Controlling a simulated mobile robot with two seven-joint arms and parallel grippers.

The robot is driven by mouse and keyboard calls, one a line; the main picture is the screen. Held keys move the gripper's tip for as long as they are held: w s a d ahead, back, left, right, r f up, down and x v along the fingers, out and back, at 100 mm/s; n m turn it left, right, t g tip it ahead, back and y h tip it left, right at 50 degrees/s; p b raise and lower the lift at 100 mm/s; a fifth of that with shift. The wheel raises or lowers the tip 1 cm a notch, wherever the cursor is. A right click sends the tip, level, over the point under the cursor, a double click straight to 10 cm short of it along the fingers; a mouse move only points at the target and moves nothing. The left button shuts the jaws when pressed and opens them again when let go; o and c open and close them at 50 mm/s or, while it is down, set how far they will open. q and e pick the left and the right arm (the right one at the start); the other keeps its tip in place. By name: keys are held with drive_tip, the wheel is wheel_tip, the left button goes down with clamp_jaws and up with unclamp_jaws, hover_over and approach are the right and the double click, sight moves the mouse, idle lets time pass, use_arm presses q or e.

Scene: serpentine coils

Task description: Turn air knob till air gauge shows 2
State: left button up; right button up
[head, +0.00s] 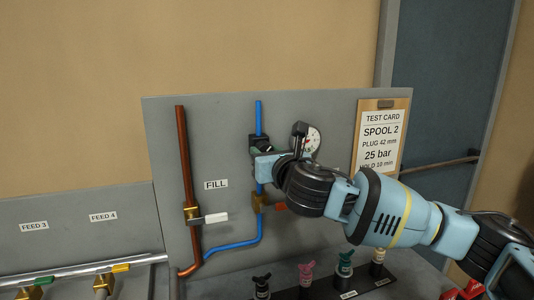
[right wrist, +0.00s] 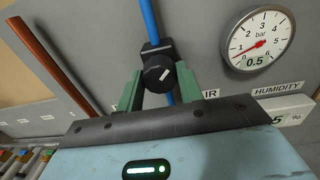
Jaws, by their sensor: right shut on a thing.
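The air knob (right wrist: 158,74) is a round black knob with a white pointer mark, set on the blue pipe (right wrist: 151,22). My right gripper (right wrist: 159,84) is shut on the air knob, with one green finger on each side of it. In the head view my right gripper (head: 260,152) is at the blue pipe, and the knob is mostly hidden. The air gauge (right wrist: 258,40) is a white round dial marked in bar, right of the knob. Its red needle points to the lower left and its readout shows 0.5. My arm partly covers the gauge (head: 314,139) in the head view. My left gripper is not in view.
A copper pipe (head: 185,150) with a white-handled valve marked FILL runs left of the blue pipe. A test card (head: 380,138) hangs at the panel's right. Several small coloured knobs stand below. A humidity display (right wrist: 285,112) sits under the gauge.

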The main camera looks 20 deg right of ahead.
drive_tip(key=m, duration=2.3)
drive_tip(key=shift+f+h, duration=0.1)
drive_tip(key=shift+h, duration=0.3)
drive_tip(key=o, duration=1)
drive_tip(key=shift+s, duration=0.1)
